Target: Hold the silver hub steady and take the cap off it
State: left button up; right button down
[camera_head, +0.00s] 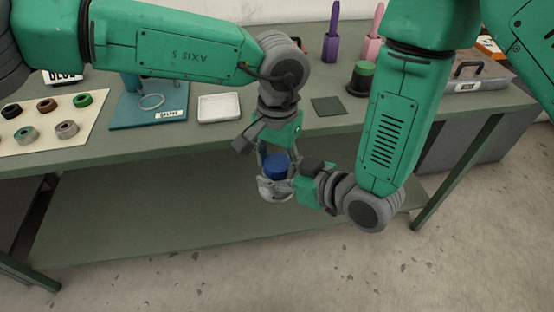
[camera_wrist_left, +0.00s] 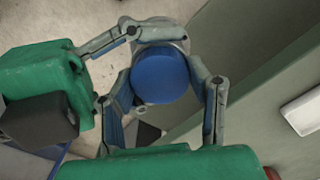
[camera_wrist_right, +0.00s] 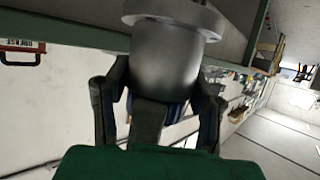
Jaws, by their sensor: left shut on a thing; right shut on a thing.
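The silver hub (camera_head: 270,189) is held in the air in front of the bench's front edge. The blue cap (camera_head: 276,163) is at its upper end; whether there is a gap between them I cannot tell. My left gripper (camera_head: 274,160) reaches down from above, shut on the blue cap, which shows round between its fingers in the left wrist view (camera_wrist_left: 160,76). My right gripper (camera_head: 282,188) comes from the right, shut on the silver hub. In the right wrist view the hub's smooth body and wide flange (camera_wrist_right: 165,55) fill the space between the fingers.
On the green bench (camera_head: 180,150), a mat (camera_head: 88,127) with several coloured rings lies at left. Near it are a teal grease tray (camera_head: 135,118), a white tray (camera_head: 219,108) and a dark green pad (camera_head: 328,106). A grey case (camera_head: 478,78) stands at right.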

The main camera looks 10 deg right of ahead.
pick_arm(q)
jog(key=shift+n, duration=1.1)
jog(key=o, duration=1.3)
jog(key=shift+c, duration=0.2)
jog(key=shift+r, duration=0.15)
